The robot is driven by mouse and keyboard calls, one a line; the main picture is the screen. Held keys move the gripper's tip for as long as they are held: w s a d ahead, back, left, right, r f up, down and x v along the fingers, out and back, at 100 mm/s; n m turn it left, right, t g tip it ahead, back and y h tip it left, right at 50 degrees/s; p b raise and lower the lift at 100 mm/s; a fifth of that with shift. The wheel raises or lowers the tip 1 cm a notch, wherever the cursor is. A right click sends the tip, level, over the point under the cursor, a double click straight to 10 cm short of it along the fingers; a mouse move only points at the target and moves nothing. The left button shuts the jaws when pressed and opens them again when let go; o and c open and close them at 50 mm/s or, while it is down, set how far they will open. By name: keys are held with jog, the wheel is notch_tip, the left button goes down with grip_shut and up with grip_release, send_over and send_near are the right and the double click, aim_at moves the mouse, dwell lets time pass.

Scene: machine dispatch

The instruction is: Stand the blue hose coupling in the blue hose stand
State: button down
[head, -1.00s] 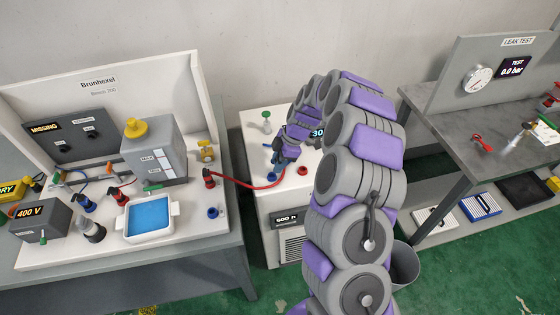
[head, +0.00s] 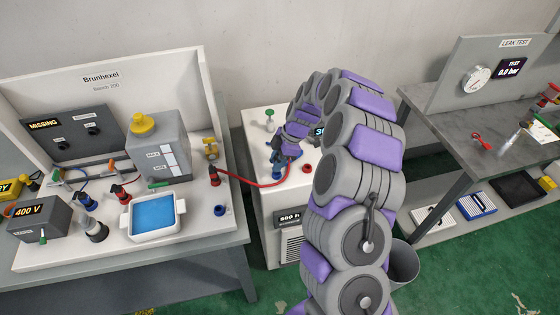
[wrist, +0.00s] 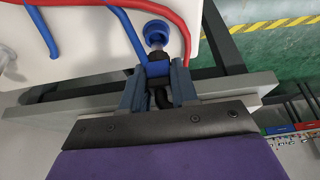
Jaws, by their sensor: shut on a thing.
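My gripper (wrist: 158,87) is shut on the blue hose coupling (wrist: 158,69), whose blue and dark body shows between the fingertips in the wrist view. A blue hose (wrist: 132,35) runs up and left beside it. A blue cup (head: 219,210) stands on the left bench's right edge.
A red hose (head: 250,184) runs from the bench to the cabinet (head: 264,203), close to my gripper. A red socket (head: 308,168) is right of it. A blue-filled tray (head: 181,212) is on the bench. A grey bin (head: 405,264) stands behind my arm.

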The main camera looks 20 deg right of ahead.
jog(key=shift+d, duration=1.7)
jog(key=shift+a+b, duration=0.45)
jog(key=shift+a, duration=2.4)
jog(key=shift+d+f+b, duration=0.3)
jog(key=shift+d+f, duration=0.25)
jog(key=shift+a, duration=0.1)
jog(key=shift+a+r, duration=0.1)
jog(key=shift+a, duration=0.15)
jog(key=shift+a+r, duration=0.1)
jog(key=shift+r, duration=0.1)
jog(key=shift+d+b, duration=0.6)
jog(key=shift+d, duration=0.3)
